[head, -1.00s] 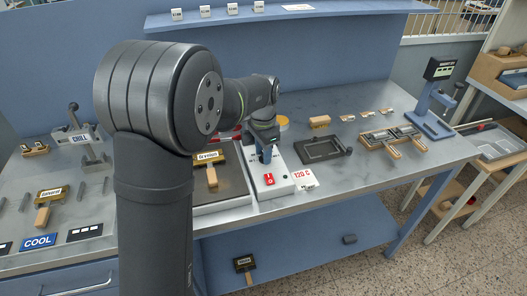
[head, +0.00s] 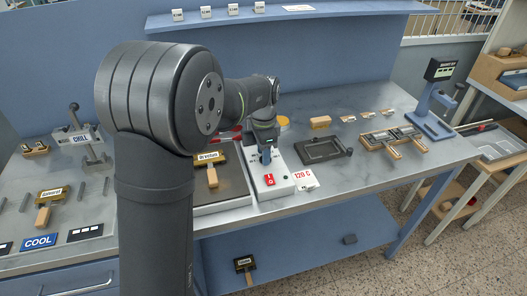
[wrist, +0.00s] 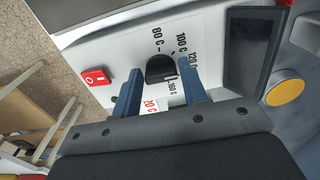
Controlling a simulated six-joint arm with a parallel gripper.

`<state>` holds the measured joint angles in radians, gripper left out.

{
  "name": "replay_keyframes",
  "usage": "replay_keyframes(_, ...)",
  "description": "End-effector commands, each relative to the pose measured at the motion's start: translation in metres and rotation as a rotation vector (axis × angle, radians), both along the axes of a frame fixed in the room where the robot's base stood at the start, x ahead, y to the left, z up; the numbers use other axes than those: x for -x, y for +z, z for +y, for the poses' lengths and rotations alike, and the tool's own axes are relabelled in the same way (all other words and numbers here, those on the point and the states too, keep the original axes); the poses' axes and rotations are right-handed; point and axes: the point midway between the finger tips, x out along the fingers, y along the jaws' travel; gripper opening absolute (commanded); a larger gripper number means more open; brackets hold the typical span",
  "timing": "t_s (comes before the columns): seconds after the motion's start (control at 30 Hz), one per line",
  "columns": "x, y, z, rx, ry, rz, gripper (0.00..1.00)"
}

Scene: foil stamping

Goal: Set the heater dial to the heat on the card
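The heater box (head: 283,182) is white, with a black dial (wrist: 161,68) on its panel. The wrist view shows 80 C, 100 C and 120 C printed around the dial, and another mark partly hidden by a finger. The dial's exact setting is hard to read. The card (head: 304,180) reads 120 C in red; its edge shows between my fingers in the wrist view (wrist: 151,105). My gripper (wrist: 161,74) points down over the panel. Its two blue fingers stand apart on either side of the dial, with no clear grip on it. It also shows in the head view (head: 267,156).
A red switch (wrist: 97,77) sits on the panel beside the dial. A dark plate with a wooden-handled stamp (head: 212,177) lies left of the box. A dark tray (head: 324,149) stands to the right, and a yellow round thing (wrist: 286,91) lies behind.

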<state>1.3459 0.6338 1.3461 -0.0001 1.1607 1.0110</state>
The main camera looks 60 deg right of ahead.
Motion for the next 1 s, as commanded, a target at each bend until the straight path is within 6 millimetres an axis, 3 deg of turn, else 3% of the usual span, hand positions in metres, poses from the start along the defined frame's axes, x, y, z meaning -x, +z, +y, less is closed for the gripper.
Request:
replay_keyframes(0.07,0.0,0.0,0.0,0.0,0.0,0.0,0.56)
replay_keyframes(0.47,0.0,0.007,0.0,0.0,0.001,0.0,0.56)
replay_keyframes(0.67,0.0,0.044,-0.001,0.004,0.001,-0.001,0.56)
replay_keyframes(1.0,0.0,0.127,0.0,0.004,0.001,-0.001,0.56)
